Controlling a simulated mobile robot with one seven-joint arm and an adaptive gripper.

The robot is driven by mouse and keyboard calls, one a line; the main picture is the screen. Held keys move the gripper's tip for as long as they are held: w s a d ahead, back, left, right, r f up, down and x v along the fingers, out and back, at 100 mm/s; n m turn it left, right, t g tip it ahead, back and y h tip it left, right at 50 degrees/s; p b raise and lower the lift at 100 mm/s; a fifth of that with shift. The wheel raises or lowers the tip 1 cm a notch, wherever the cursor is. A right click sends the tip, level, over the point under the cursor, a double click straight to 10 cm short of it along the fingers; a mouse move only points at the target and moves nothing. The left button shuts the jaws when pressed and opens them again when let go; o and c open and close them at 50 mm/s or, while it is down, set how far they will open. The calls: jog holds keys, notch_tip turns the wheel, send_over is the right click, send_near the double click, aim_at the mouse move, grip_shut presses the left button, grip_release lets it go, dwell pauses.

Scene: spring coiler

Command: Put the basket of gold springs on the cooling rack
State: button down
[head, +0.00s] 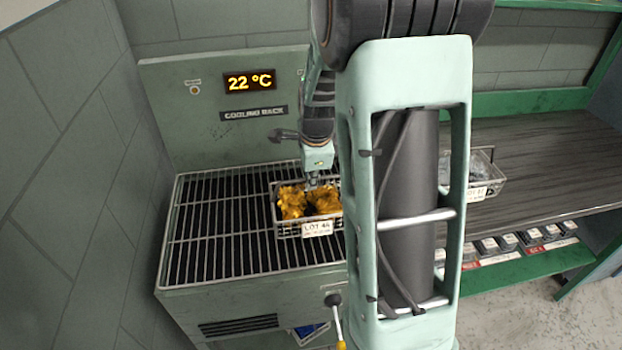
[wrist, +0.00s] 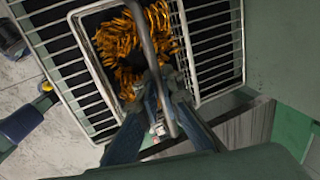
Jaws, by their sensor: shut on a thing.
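The basket of gold springs (head: 281,230) is a wire basket with a white label reading LOT 44 on its front. It is over the right part of the cooling rack (head: 205,245), partly hidden by my arm in the head view. I cannot tell if it touches the rack's bars. My gripper (head: 312,181) is above the basket's middle. In the wrist view my gripper (wrist: 155,100) is shut on the basket's handle, with the gold springs (wrist: 115,48) below it.
The rack's back panel (head: 165,100) shows 22 °C. A second basket (head: 485,180) with a label and pale contents stands on the dark bench (head: 540,150) to the right. A lever with a yellow tip (head: 336,318) is at the rack's front. The rack's left part is clear.

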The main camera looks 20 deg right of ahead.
aim_at(314, 208)
jog(key=c, duration=2.1)
grip_release()
jog(key=shift+r, duration=0.1)
jog(key=p+v, duration=0.1)
jog(key=v, duration=1.1)
